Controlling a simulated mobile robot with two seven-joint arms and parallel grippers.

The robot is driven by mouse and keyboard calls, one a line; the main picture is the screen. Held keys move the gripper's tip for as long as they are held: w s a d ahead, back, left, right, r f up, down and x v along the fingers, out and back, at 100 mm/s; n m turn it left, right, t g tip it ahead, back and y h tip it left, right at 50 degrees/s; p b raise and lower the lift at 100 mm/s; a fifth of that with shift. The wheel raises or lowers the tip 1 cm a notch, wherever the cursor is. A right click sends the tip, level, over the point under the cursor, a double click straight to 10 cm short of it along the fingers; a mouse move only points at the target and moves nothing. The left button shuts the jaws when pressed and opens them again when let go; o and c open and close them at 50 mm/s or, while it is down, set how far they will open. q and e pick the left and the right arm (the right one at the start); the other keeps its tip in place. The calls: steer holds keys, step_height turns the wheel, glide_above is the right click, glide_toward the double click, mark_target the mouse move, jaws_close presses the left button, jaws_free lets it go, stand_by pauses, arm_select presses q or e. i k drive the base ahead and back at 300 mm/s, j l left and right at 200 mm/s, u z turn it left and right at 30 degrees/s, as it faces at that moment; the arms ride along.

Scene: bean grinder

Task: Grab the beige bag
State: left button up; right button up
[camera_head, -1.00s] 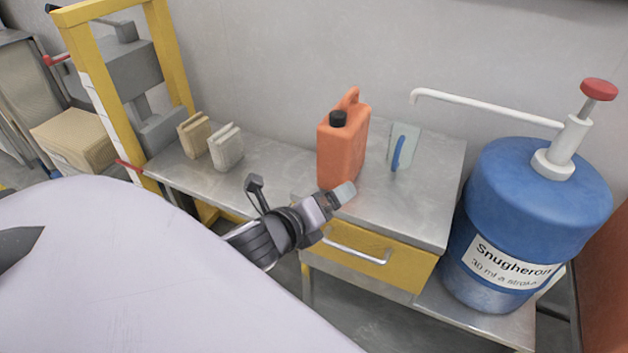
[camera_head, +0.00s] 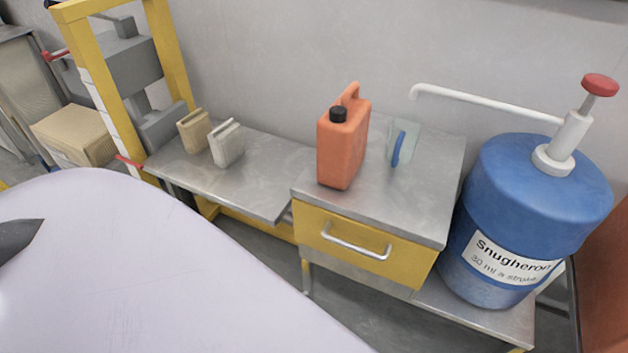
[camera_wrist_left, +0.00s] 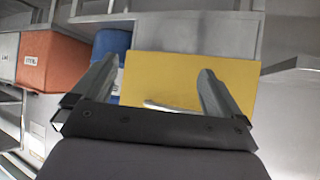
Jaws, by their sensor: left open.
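A beige bag (camera_head: 194,131) stands upright at the left end of the grey metal bench (camera_head: 262,188) in the head view. A paler, greyish-white bag (camera_head: 226,146) stands just right of it. My left gripper (camera_wrist_left: 157,68) is open in the left wrist view, with nothing between its fingers. It faces the yellow drawer front (camera_wrist_left: 185,85), and neither bag can be made out in that view.
An orange canister (camera_head: 342,150) and a clear piece with a blue handle (camera_head: 399,150) stand on the drawer cabinet. A blue pump barrel (camera_head: 530,210) is at right. A yellow frame (camera_head: 97,85) rises left of the bags. The bench right of the bags is clear.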

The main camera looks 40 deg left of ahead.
mark_target(194, 128)
steer(key=u, duration=2)
steer(key=z, duration=0.35)
steer(key=i+j+z, duration=0.1)
steer(key=z, duration=0.3)
steer(key=j+z, duration=0.15)
steer(key=z, duration=0.2)
steer(key=i+j+z, duration=0.15)
steer(key=j+z, duration=0.15)
steer(key=i+j+z, duration=0.1)
steer(key=j+z, duration=0.5)
steer(key=j, duration=1.3)
